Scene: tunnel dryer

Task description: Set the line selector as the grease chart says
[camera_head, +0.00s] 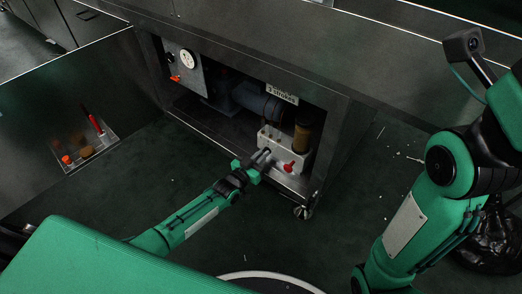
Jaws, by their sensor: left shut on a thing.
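A white block (274,144) with a red knob (289,167) on its front stands inside the open machine bay; the knob looks like the line selector. A brown cylinder (301,138) stands upright on the block. My left gripper (264,157) is at the front left of the block, just left of the red knob, shut on a small dark part whose shape its fingers hide. A label (282,93) above the bay reads something like "strokes"; its number is too small to read surely. My right arm shows at the right, but its gripper is out of view.
A white-faced gauge (187,59) and an orange handle (175,78) are at the bay's left. The bay's lower edge and a caster (303,211) are close to my left gripper.

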